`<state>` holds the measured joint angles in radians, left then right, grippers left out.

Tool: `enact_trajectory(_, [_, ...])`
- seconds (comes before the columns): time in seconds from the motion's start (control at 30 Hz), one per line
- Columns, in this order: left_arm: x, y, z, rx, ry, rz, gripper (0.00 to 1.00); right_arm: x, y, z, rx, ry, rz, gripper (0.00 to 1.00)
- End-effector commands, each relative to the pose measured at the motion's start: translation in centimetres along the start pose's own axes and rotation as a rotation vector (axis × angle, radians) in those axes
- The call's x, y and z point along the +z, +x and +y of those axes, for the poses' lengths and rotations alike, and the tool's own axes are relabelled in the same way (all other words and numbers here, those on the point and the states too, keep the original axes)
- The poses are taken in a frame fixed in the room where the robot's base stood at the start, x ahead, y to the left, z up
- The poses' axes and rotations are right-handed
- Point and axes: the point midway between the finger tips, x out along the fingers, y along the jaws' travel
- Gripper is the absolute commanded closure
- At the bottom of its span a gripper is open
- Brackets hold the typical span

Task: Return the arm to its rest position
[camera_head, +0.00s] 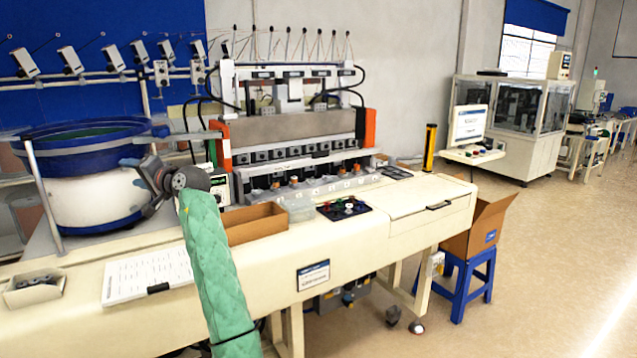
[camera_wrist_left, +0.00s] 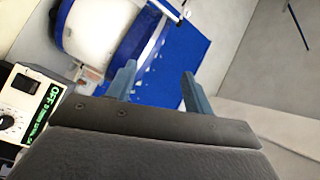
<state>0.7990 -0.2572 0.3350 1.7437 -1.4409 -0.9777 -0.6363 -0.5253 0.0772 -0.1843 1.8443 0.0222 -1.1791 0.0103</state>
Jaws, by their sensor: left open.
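My left arm, in a green sleeve, reaches up over the workbench in the head view. My left gripper (camera_head: 128,171) is held in front of the blue-rimmed bowl feeder (camera_head: 92,205), apart from the bench top. In the left wrist view the left gripper (camera_wrist_left: 157,78) is open, with two blue-grey fingers spread and nothing between them. The white and blue feeder bowl (camera_wrist_left: 92,35) shows beyond the fingers at top. My right gripper is in neither view.
A controller with a green display (camera_wrist_left: 28,105) is close at left in the wrist view. On the bench (camera_head: 265,275) are an open brown box (camera_head: 256,226), a white sheet (camera_head: 150,273) and a small parts tray (camera_head: 35,290). A multi-station machine (camera_head: 290,140) stands behind.

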Motion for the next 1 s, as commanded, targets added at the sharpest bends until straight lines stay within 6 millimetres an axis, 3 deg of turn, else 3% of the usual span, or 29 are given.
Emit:
enact_trajectory(0.17, [-2.2,-1.3,1.8,0.146,-0.264,0.079,0.48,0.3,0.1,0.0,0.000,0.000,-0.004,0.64])
enact_trajectory(0.33, [-5.7,-3.9,3.5,0.338,-0.542,0.176,0.48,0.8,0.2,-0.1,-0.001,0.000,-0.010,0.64])
enact_trajectory(0.47, [-7.0,-6.6,7.5,0.509,-0.681,0.229,0.48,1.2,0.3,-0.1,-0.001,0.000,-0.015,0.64])
enact_trajectory(0.53, [-7.1,-8.4,10.7,0.613,-0.730,0.245,0.48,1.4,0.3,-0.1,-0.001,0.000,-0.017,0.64])
enact_trajectory(0.77, [-4.2,-14.8,22.4,0.916,-0.768,0.242,0.48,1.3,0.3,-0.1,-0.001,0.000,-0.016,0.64])
enact_trajectory(1.0, [2.3,-21.0,33.5,1.143,-0.699,0.187,0.48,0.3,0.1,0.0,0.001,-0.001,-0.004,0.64])
